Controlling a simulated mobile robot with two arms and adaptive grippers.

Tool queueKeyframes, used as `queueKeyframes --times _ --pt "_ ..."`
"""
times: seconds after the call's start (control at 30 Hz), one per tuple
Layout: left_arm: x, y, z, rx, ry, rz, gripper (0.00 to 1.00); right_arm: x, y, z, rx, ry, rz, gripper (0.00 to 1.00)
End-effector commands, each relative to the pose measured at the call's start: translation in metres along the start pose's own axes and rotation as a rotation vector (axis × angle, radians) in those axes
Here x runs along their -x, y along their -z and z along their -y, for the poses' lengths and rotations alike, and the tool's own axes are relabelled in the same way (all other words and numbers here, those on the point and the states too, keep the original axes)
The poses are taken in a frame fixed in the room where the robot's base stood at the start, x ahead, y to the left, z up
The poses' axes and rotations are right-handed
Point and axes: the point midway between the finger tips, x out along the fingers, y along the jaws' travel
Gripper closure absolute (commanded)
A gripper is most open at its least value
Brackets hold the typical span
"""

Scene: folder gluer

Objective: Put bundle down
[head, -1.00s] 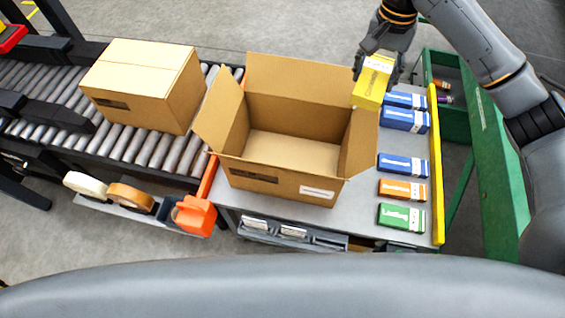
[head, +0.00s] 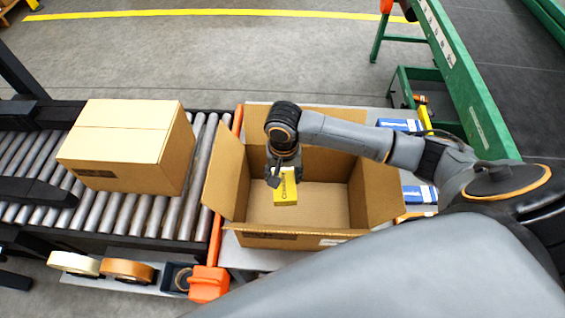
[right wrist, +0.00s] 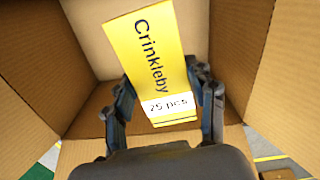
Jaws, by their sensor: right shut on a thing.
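The bare brown floor of the box shows around the bundle. I cannot tell how far the bundle is above that floor. My left gripper is not in view.
A closed carton (head: 125,150) stands on the roller conveyor (head: 150,220) at left. Blue packs (head: 420,194) lie on the table right of the open box, partly hidden by my right arm. Tape rolls (head: 127,270) and an orange dispenser (head: 208,283) are in front. The box flaps stand open.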

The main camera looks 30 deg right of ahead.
Motion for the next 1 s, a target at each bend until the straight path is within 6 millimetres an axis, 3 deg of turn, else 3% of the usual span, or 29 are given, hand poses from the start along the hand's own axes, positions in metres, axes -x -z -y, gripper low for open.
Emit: queueKeyframes --times 0.03,0.2,0.43,0.6,1.0 --pt "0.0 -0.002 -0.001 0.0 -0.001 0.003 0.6 -0.023 -0.003 -0.009 -0.034 -0.006 0.01 0.79" --pt "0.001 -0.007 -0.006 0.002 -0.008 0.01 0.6 -0.075 -0.006 -0.034 -0.103 -0.003 0.004 0.79" --pt "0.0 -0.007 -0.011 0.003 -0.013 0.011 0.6 -0.109 -0.01 -0.048 -0.133 0.001 0.002 0.79" --pt "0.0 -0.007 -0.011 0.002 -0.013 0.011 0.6 -0.141 -0.01 -0.048 -0.132 0.001 0.0 0.79" --pt "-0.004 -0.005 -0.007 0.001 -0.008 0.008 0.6 -0.191 -0.009 -0.048 -0.132 0.001 0.001 0.79"
